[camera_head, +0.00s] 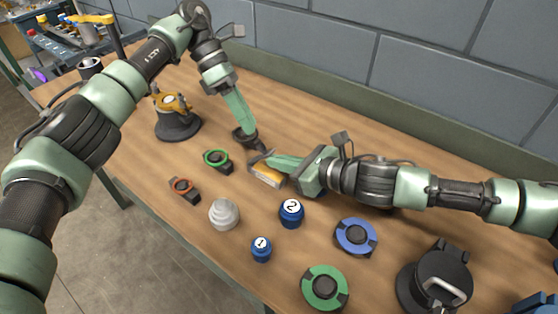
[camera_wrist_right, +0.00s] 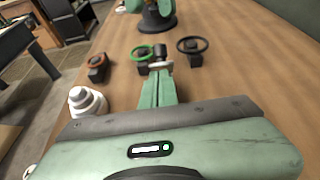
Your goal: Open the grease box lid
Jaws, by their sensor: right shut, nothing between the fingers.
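A small box with a yellow-orange side and a grey edge (camera_head: 269,176), which looks like the grease box, sits mid-table below my right gripper. My right gripper (camera_head: 256,160) is shut and empty; its tips are over the box's far edge. The gripper hides part of the box, and I cannot tell how the lid stands. In the right wrist view the fingertips (camera_wrist_right: 160,67) are together by a small light piece. My left gripper (camera_head: 249,136) points down just beyond, at a dark ring-shaped part (camera_head: 239,133). I cannot tell whether its fingers are open.
Green (camera_head: 217,159) and orange (camera_head: 183,187) ringed parts lie to the left. A black lidded unit (camera_head: 435,278) stands right.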

